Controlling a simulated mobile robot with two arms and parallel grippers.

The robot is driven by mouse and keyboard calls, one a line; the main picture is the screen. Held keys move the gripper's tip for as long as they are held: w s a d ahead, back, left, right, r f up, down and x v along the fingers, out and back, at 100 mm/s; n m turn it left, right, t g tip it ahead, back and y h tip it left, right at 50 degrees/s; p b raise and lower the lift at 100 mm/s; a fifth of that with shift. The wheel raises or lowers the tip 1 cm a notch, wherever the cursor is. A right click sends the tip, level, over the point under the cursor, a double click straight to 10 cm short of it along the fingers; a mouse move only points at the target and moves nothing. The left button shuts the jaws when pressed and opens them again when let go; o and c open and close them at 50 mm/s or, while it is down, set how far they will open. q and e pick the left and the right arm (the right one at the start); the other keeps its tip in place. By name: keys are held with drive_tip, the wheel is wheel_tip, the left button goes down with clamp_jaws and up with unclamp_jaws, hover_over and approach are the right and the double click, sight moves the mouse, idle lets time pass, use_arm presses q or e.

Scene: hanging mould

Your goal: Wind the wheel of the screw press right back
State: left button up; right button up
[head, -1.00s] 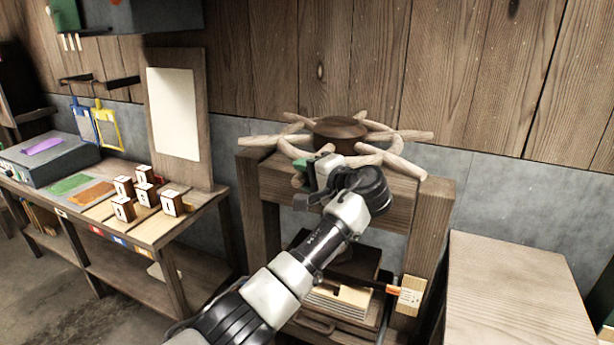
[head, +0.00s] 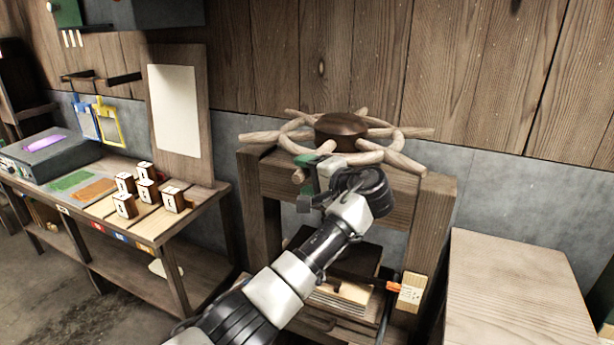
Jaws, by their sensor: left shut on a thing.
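The screw press (head: 262,205) is a wooden frame against the back wall. Its wheel (head: 262,137) lies flat on top, a pale wooden ring with several spoke handles around a dark round hub (head: 341,125). My left gripper (head: 311,168) is at the near left side of the wheel, shut on one of its handles, whose end (head: 299,176) shows beside the fingers. The gripper and wrist hide part of the near rim. Under the frame, a dark plate (head: 350,258) sits above a pale stack (head: 342,293), partly behind my arm. My right gripper is not in view.
A pale-topped wooden table (head: 520,285) stands close on the right. On the left, a bench (head: 150,228) holds several lettered blocks (head: 125,206), coloured patches and a grey box (head: 50,155). A small wooden tag (head: 411,292) is on the press's right post.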

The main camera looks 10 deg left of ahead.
use_arm(q)
drive_tip(key=b+v, duration=0.3)
drive_tip(key=v, duration=0.7)
drive_tip(key=shift+s+d+b, duration=0.2)
drive_tip(key=shift+d+b, duration=0.1)
drive_tip(key=shift+r, duration=0.1)
